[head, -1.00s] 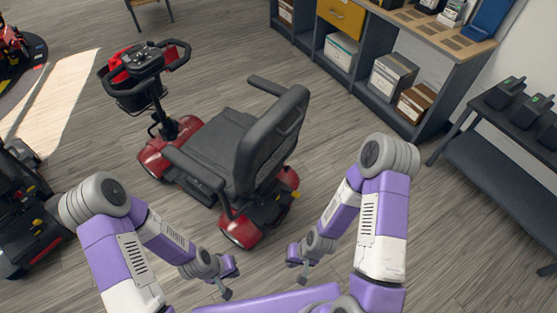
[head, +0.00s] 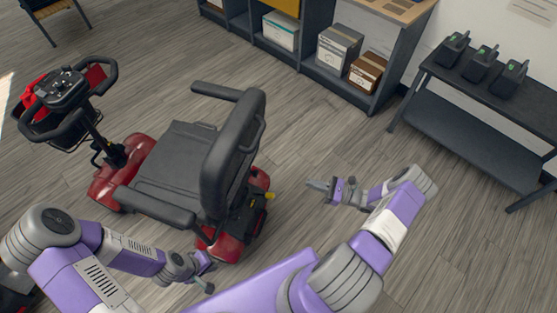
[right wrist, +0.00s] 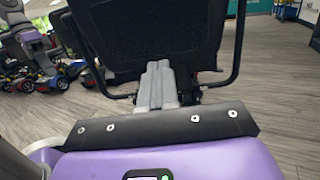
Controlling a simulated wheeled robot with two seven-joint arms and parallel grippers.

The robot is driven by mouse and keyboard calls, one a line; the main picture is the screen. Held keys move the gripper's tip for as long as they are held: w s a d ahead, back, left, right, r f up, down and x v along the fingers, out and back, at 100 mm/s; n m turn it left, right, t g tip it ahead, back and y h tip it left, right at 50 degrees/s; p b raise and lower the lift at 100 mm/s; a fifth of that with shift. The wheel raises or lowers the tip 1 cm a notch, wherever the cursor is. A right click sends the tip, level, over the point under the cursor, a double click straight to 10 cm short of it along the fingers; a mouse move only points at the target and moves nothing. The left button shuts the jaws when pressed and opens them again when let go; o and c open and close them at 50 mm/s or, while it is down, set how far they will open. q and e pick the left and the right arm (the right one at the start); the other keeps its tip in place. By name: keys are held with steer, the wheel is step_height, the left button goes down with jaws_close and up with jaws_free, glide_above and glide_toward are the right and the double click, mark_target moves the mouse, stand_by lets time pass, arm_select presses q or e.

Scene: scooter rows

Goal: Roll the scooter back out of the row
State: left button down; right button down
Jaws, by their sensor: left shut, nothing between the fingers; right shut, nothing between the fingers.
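The red scooter with a black seat (head: 180,160) stands at left centre in the head view, its handlebars and basket to the far left and its seat back towards me. My right gripper (head: 310,185) is shut and empty, to the right of the seat back and apart from it. In the right wrist view its closed fingers (right wrist: 160,85) point at the dark seat back (right wrist: 150,35); the armrests show on both sides. My left gripper (head: 207,284) looks shut and empty, low beside the scooter's rear; whether it touches cannot be told.
A shelf unit with boxes (head: 338,48) stands behind. A dark table (head: 470,120) with several chargers is at the right. A chair (head: 58,15) is at the far left. The floor between scooter, shelf and table is clear. More scooters (right wrist: 40,70) show in the right wrist view.

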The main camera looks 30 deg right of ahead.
steer(key=w+a+r+t, duration=0.1)
steer(key=w+a+r, duration=0.2)
steer(key=w+a, duration=0.4)
steer(key=w, duration=0.3)
steer(key=shift+a, duration=0.35)
steer(key=shift+w, duration=0.15)
